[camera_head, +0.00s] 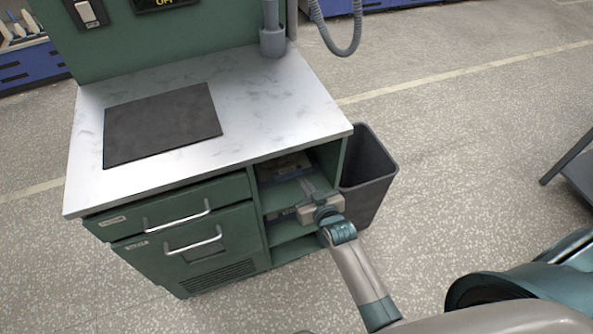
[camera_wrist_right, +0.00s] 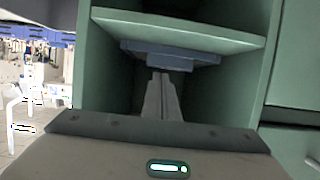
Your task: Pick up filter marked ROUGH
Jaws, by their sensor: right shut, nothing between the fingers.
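My right gripper (camera_head: 306,183) is at the open shelves on the right side of the green workbench. Its fingers (camera_wrist_right: 160,78) are shut and empty in the right wrist view. Just past the tips, a flat blue-grey object (camera_wrist_right: 170,56) lies against a green shelf board. In the head view, a flat brownish and blue object (camera_head: 284,167) lies in the upper compartment, partly in shadow. Something pale (camera_head: 286,215) shows in the compartment below, mostly hidden by the gripper. I cannot read ROUGH on any of them. My left gripper is not in view.
The white bench top (camera_head: 250,125) carries a dark mat (camera_head: 160,123). Drawers with bar handles (camera_head: 178,214) are left of the shelves. A dark bin (camera_head: 368,165) stands close to their right. A grey hose (camera_head: 340,50) hangs behind.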

